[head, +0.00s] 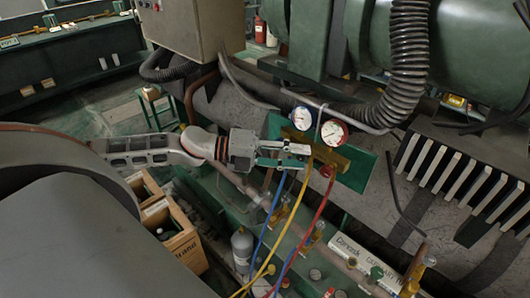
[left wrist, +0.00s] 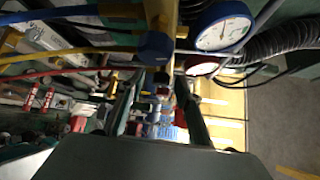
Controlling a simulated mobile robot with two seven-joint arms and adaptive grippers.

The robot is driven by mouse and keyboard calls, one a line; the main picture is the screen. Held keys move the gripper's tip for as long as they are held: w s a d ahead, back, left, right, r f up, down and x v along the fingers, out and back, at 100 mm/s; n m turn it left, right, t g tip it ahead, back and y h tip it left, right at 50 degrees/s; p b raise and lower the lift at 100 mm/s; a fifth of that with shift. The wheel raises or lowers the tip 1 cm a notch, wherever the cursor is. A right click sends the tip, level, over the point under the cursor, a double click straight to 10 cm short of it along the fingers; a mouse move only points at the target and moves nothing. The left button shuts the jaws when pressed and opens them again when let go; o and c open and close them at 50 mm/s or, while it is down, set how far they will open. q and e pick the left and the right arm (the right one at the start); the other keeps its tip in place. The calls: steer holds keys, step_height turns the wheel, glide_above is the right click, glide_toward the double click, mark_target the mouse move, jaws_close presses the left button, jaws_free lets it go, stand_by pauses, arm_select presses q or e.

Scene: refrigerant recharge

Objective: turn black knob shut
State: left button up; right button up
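The brass gauge manifold (head: 318,150) hangs on a green plate, with a blue-rimmed gauge (head: 301,118) and a red-rimmed gauge (head: 333,132). My left gripper (head: 306,155) reaches in from the left, fingertips close to the manifold's left end. In the left wrist view its two fingers (left wrist: 158,98) stand apart with no knob clearly between them. A dark blue-black knob (left wrist: 155,47) shows just above and beyond the fingers there. In the head view, the gripper hides that side. A red knob (head: 327,170) sits under the manifold. My right gripper is out of view.
Blue, yellow and red hoses (head: 266,245) hang below the manifold. A ribbed black duct (head: 409,55) and green tank stand behind. A slotted panel (head: 455,175) lies right.

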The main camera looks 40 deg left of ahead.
arm_select(q)
steer(key=v, duration=1)
stand_by(0.4)
stand_by(0.6)
steer(key=s+a+f+n+t+y, duration=0.2)
steer(key=f+n+y, duration=0.2)
steer(key=f+n, duration=0.5)
steer(key=s+a+f+n+t+y, duration=0.1)
steer(key=a+f+n+t+y, duration=0.2)
steer(key=f+n+y, duration=0.55)
steer(key=s+d+f+n+g+h, duration=0.1)
steer(key=s+d+f+n, duration=0.3)
steer(key=d+f, duration=0.4)
steer(key=s+d+f+n+g, duration=0.3)
steer(key=s+d+f+n, duration=0.1)
steer(key=d+f, duration=0.5)
steer(key=shift+s+d+f+n+g+h, duration=0.35)
steer(key=shift+s+f, duration=0.1)
steer(key=shift+f, duration=0.3)
